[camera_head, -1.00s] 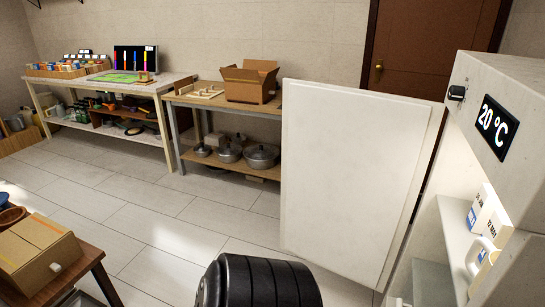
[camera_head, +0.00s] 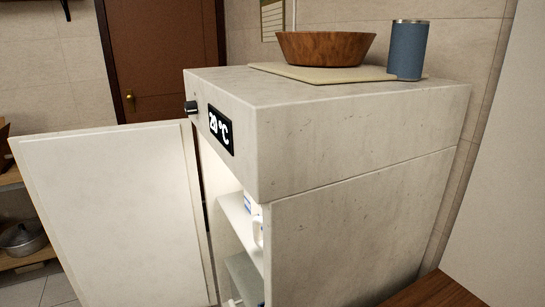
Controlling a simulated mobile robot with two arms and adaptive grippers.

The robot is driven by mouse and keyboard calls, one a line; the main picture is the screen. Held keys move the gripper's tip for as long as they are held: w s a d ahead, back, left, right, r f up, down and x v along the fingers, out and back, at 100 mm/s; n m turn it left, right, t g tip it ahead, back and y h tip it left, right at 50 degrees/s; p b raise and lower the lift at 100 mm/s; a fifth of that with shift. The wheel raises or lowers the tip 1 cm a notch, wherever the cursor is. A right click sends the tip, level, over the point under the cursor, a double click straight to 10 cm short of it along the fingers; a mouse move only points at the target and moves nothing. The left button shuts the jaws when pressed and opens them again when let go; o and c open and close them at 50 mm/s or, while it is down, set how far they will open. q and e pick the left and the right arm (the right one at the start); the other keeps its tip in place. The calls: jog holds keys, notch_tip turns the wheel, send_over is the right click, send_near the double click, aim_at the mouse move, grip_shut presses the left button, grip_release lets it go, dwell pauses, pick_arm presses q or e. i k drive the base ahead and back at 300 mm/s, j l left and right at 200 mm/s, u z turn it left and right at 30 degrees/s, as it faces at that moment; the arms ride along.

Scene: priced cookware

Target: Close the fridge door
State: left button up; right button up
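The fridge (camera_head: 350,215) is a pale grey box with a display (camera_head: 221,130) reading 20 °C and a dark knob at its top corner. Its white door (camera_head: 115,215) stands wide open, swung out to the left. The lit inside shows shelves (camera_head: 238,222), with a white and blue carton and a white handled item partly visible. The rest of the inside is hidden by the fridge's side wall. Neither of my grippers is in view.
On top of the fridge are a wooden bowl (camera_head: 325,47), a beige board (camera_head: 300,72) and a blue tumbler (camera_head: 408,50). A wooden surface (camera_head: 438,292) lies at the lower right. A metal pot (camera_head: 22,240) sits on a shelf at the far left. A brown door (camera_head: 165,60) is behind.

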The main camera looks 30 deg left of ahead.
aim_at(119, 207)
jog(key=k+j+z, duration=0.1)
jog(key=j, duration=0.35)
jog(key=k+j+z, duration=0.1)
jog(key=j, duration=0.3)
jog(key=k+j, duration=0.1)
jog(key=j, duration=0.3)
jog(key=k+j+z, duration=0.15)
jog(key=j, duration=0.3)
jog(key=k+j+z, duration=0.1)
jog(key=j, duration=0.3)
jog(key=k+j+z, duration=0.1)
jog(key=j, duration=0.3)
jog(key=k+j+z, duration=0.2)
jog(key=j, duration=0.35)
jog(key=k+j+z, duration=0.15)
jog(key=j, duration=0.4)
jog(key=k+j+z, duration=0.2)
jog(key=j, duration=0.3)
jog(key=k+j+z, duration=0.15)
jog(key=j, duration=0.35)
jog(key=k+j+z, duration=0.2)
jog(key=k+j, duration=0.15)
jog(key=k+j+z, duration=0.15)
jog(key=k+j, duration=0.15)
jog(key=j, duration=0.15)
